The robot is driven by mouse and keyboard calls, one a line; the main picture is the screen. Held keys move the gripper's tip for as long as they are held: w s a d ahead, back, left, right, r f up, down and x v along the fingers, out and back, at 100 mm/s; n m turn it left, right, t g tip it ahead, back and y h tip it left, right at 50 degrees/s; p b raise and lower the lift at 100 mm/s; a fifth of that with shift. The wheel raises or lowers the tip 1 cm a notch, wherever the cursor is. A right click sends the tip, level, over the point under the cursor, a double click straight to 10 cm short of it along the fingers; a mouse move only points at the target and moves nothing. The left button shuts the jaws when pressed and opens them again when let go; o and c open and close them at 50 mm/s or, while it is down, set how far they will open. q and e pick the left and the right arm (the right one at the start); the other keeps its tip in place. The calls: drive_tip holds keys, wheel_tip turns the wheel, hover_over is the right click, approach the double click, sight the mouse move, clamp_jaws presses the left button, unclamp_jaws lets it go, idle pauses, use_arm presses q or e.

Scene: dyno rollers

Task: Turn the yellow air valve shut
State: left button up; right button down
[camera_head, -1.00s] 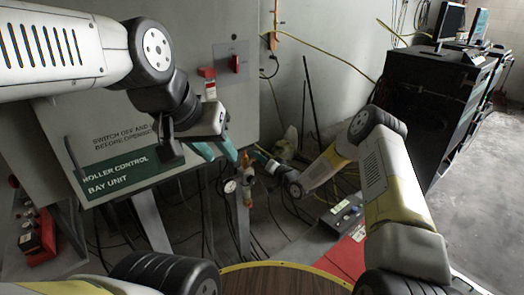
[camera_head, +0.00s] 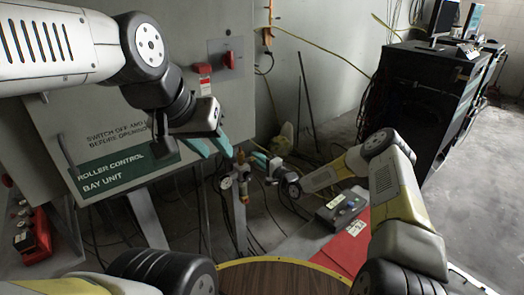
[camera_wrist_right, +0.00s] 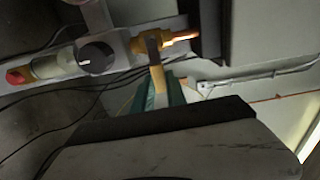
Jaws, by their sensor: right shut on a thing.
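The yellow air valve (camera_head: 241,169) sits on an upright brass and orange air fitting beside the control cabinet's leg. In the right wrist view its flat yellow handle (camera_wrist_right: 157,62) runs down between the teal fingers. My right gripper (camera_head: 258,159) reaches in from the right and is shut on that handle; its fingers (camera_wrist_right: 164,93) partly hide the handle's end. My left gripper (camera_head: 210,146) is left of and slightly above the valve, its two teal fingers apart and empty.
A round gauge (camera_head: 225,183) is just left of the valve. The grey control cabinet (camera_head: 95,125), with a red switch (camera_head: 230,60), stands behind my left arm. A small button box (camera_head: 340,208) is at right. Loose cables hang around the fitting.

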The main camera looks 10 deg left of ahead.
drive_tip(key=shift+f+m, duration=0.2)
drive_tip(key=shift+m, duration=0.1)
drive_tip(key=c, duration=1.3)
unclamp_jaws()
drive_tip(key=shift+c, duration=0.2)
drive_tip(key=shift+r, duration=0.1)
drive_tip(key=v, duration=0.7)
drive_tip(key=shift+s+d, duration=0.3)
drive_tip(key=shift+s, duration=0.05)
